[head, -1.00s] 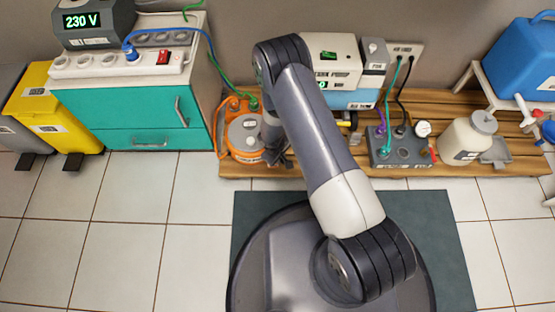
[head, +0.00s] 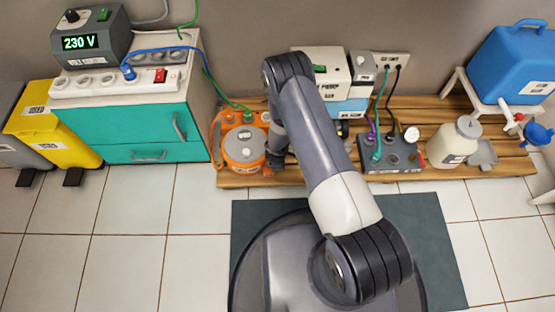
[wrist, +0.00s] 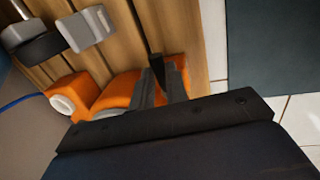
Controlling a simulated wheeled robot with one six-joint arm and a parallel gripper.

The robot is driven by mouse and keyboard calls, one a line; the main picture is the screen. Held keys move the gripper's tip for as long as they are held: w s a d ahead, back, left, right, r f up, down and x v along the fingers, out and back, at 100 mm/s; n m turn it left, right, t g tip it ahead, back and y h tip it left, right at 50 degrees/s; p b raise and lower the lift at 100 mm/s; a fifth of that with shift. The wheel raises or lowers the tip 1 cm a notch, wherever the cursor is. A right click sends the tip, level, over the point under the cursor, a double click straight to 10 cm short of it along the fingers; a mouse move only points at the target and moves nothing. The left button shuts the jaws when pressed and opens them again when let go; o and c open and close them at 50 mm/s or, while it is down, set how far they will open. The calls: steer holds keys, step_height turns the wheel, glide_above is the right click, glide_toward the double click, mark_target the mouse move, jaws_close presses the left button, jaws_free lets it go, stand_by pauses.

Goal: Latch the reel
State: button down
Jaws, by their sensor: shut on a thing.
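The orange cable reel (head: 229,160) with a round grey hub sits at the left end of the wooden plank platform. My gripper (head: 280,160) is low against the reel's right side, mostly hidden by my arm in the head view. In the wrist view, orange reel parts (wrist: 118,92) lie beside and behind the gripper fingers (wrist: 162,85). The fingers are close together around a narrow dark piece at the reel. The piece looks like part of the reel, but its shape and the latch's position are not clear.
A teal drawer cabinet (head: 150,125) with a power strip (head: 100,84) stands left of the reel. A grey control box (head: 390,157) and a white jar (head: 450,145) stand farther right on the planks (head: 330,178). Green and blue cables run near the reel.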

steer(key=shift+w+a, duration=0.1)
stand_by(0.5)
steer(key=c, duration=1.4)
jaws_free()
step_height(320, 180, up, 11)
steer(key=s+p, duration=0.2)
steer(key=p, duration=0.1)
steer(key=shift+f, duration=0.2)
steer(key=shift+s, duration=0.1)
steer(key=f+b, duration=0.1)
steer(key=f, duration=0.2)
steer(key=w+f+b, duration=0.1)
steer(key=f, duration=0.3)
steer(key=w+f, duration=0.1)
steer(key=f, duration=0.2)
steer(key=shift+f+b, duration=0.35)
steer(key=shift+b, duration=0.05)
